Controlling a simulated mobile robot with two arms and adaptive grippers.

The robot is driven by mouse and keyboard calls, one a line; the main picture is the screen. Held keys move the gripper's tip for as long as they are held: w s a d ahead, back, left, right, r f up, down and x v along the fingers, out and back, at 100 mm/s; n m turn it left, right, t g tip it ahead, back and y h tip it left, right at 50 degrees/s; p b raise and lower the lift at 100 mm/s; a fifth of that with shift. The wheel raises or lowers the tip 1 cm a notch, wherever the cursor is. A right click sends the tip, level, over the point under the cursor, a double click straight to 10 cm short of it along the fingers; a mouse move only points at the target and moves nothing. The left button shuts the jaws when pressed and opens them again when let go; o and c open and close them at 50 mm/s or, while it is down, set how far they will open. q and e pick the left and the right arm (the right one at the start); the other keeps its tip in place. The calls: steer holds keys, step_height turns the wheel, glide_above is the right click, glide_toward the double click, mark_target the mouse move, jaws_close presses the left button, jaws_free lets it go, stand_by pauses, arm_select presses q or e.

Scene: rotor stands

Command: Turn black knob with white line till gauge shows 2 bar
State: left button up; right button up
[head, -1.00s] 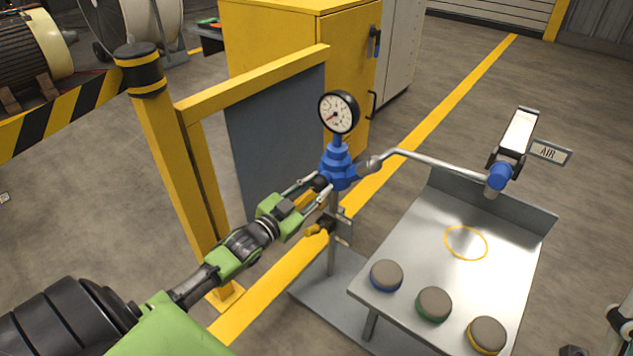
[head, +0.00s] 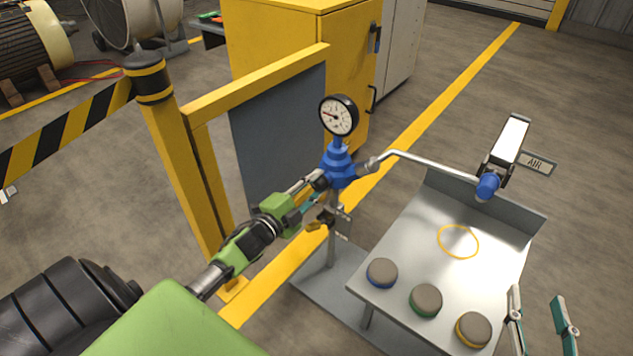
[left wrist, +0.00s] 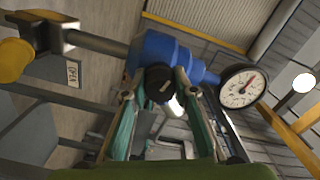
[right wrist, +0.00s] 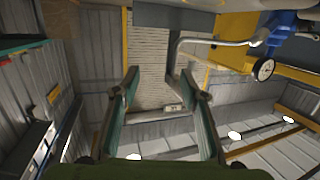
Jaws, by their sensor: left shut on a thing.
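The black knob with its white line (left wrist: 159,85) sits on the front of the blue regulator body (head: 338,168). My left gripper (head: 318,183) is shut on the knob, one finger on each side in the left wrist view (left wrist: 160,88). The round pressure gauge (head: 339,115) stands on top of the regulator, with a red needle. In the head view the needle points to the upper left; the gauge also shows in the left wrist view (left wrist: 242,87), but its numbers are too small to read. My right gripper (head: 540,312) is open and empty at the lower right, beside the table.
A metal table (head: 400,228) holds several round pucks, including a blue-rimmed one (head: 382,272). A pipe (head: 430,161) runs from the regulator to a blue fitting (head: 488,186). A yellow valve handle (head: 315,226) hangs below. A yellow guard frame (head: 180,150) stands left.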

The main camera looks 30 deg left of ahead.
arm_select(q)
steer(key=shift+m, duration=1.4)
steer(key=shift+r+m, duration=0.1)
steer(key=shift+m, duration=1.1)
arm_select(e)
steer(key=shift+s+d+f+g, duration=0.15)
steer(key=shift+f+g, duration=0.15)
steer(key=shift+f, duration=0.2)
arm_select(q)
steer(key=shift+m, duration=0.3)
arm_select(e)
steer(key=shift+r, duration=0.15)
arm_select(q)
steer(key=shift+d, duration=0.1)
steer(key=o, duration=1.1)
steer(key=shift+s, duration=0.1)
